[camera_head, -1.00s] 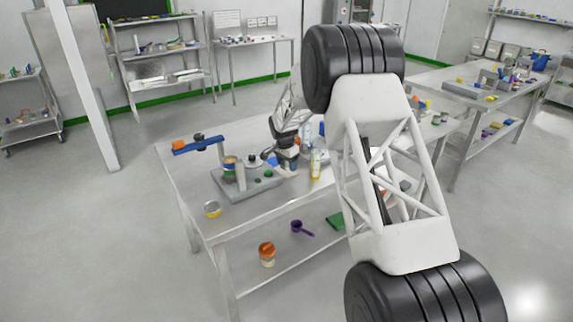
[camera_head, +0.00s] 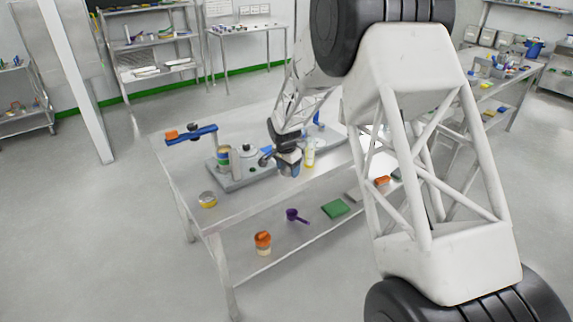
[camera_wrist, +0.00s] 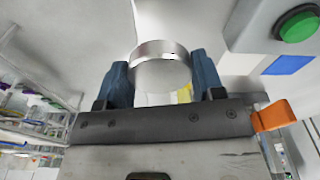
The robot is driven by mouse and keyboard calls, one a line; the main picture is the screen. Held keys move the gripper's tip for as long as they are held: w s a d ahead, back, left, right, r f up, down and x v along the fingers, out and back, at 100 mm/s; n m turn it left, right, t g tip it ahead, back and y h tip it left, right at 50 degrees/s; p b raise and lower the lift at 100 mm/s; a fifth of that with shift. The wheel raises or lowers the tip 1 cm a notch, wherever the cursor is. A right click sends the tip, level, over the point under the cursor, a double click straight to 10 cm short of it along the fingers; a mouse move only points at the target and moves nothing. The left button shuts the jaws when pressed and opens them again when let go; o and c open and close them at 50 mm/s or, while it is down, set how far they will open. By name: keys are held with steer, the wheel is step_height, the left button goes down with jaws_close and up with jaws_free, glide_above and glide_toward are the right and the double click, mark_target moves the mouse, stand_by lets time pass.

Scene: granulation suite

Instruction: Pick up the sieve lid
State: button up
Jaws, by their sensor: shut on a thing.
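The sieve lid (camera_wrist: 160,66), a shiny round metal piece with a raised rim, sits between the two blue fingers of my gripper (camera_wrist: 160,74) in the wrist view. The fingers are shut on its opposite sides. The lid cannot be made out there. Whether it touches anything below is unclear.
A yellow bottle (camera_head: 309,153) stands right of my gripper. The bench front (camera_head: 240,205) is clear.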

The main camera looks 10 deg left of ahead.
steer(key=shift+s+d, duration=0.25)
steer(key=shift+s, duration=0.3)
steer(key=shift+a+r, duration=0.1)
stand_by(0.3)
